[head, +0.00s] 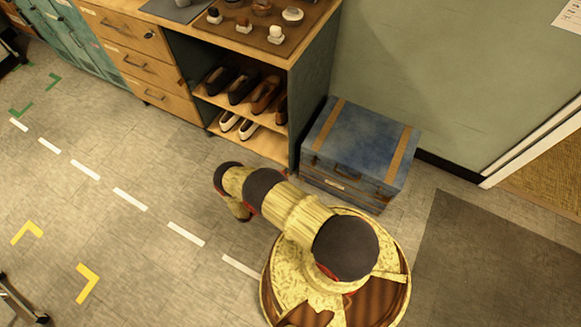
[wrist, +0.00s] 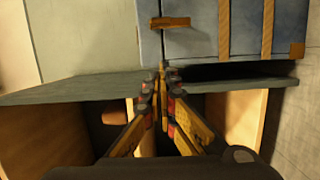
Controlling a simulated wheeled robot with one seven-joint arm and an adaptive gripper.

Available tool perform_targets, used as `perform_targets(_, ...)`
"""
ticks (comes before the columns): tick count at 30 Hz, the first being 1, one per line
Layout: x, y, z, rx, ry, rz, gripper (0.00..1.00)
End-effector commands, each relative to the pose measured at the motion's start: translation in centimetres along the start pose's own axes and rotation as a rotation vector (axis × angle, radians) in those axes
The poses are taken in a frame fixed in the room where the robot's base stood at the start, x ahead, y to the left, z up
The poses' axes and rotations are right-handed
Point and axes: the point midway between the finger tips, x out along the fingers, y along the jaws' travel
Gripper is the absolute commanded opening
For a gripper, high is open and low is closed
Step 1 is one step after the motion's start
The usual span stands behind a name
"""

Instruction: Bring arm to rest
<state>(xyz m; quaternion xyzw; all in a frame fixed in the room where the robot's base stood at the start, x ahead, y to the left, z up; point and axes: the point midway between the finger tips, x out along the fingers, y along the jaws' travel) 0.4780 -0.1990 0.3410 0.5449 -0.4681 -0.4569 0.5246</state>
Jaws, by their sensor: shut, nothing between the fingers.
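My gripper (wrist: 162,72) is shut and empty in the wrist view, its yellow and dark fingers meeting at the tips. Behind it in that view are the blue trunk (wrist: 190,42) and the dark side panel of the cabinet (wrist: 75,87). I cannot tell how near the fingertips are to them. In the head view my yellow and dark arm reaches from my round base toward the upper left, bending down at its far end above the floor before the cabinet (head: 312,100). The fingers do not show clearly there.
The blue trunk (head: 357,140) with tan straps stands close to my arm, right of the cabinet. Shoes (head: 241,88) sit on the cabinet's open shelves, and small items (head: 262,8) are on its top. A dark mat (head: 490,265) lies at right.

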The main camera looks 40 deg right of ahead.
Motion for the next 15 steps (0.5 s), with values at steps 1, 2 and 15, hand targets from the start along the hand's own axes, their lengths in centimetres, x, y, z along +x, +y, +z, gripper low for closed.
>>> perform_targets(1,-0.40,0.01,-0.01,0.000,0.002,0.000,0.00)
perform_targets(2,-0.54,0.00,-0.02,0.000,0.002,0.000,0.00)
perform_targets(15,-0.77,-0.20,0.03,-0.065,0.000,-0.005,0.00)
